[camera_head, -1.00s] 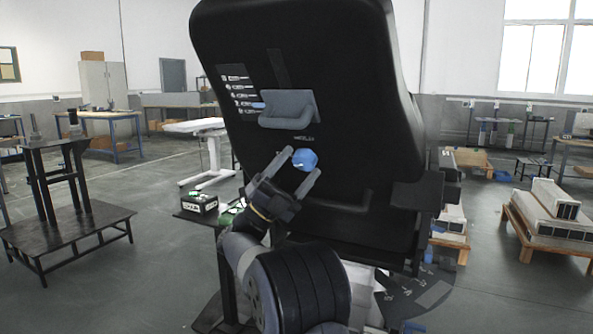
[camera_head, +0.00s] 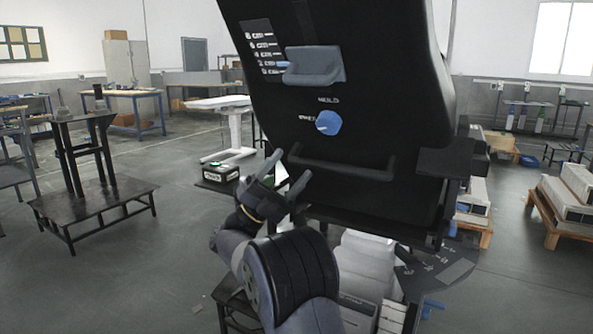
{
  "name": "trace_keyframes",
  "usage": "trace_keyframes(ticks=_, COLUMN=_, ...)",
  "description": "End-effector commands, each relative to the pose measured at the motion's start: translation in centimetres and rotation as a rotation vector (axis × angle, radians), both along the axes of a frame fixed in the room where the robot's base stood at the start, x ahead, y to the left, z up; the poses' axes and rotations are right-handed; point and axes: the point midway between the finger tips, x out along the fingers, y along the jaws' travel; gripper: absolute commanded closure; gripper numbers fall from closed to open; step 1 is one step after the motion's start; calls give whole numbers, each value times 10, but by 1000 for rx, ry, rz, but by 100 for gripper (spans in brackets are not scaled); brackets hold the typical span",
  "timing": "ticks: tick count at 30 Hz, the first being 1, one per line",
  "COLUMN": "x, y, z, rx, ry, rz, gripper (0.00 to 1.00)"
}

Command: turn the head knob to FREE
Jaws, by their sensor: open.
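The blue head knob (camera_head: 329,122) is on the back of a large black seat-like panel (camera_head: 375,110). A label reading HOLD (camera_head: 328,100) is above the knob, and a small label that looks like FREE (camera_head: 307,119) is at its left. A small pale mark shows on the knob's left side, toward the FREE label, but it is too small to read its angle exactly. My gripper (camera_head: 292,164) is open and empty, below and left of the knob and apart from it. Nothing hides the knob.
A grey handle block (camera_head: 313,66) with a blue pointer and scale is above the knob. A black bar (camera_head: 342,168) crosses the panel below it.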

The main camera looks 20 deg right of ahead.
Motion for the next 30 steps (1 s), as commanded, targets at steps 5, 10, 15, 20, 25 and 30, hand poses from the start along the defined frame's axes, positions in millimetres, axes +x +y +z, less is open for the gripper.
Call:
trace_keyframes(ticks=5, x=1, y=2, z=-3, rx=0, ry=0, rz=0, gripper=34)
trace_keyframes(ticks=10, x=1, y=2, z=-2, rx=0, ry=1, rz=-1, gripper=34)
trace_keyframes(ticks=15, x=0, y=2, z=-1, rx=0, ry=1, rz=-1, gripper=34)
trace_keyframes(ticks=20, x=-1, y=-3, z=7, rx=0, ry=1, rz=-1, gripper=34)
trace_keyframes(ticks=25, x=-3, y=-13, z=22, rx=1, ry=0, rz=-3, gripper=34)
trace_keyframes(ticks=30, x=-8, y=-32, z=42, rx=0, ry=-2, rz=-4, gripper=34)
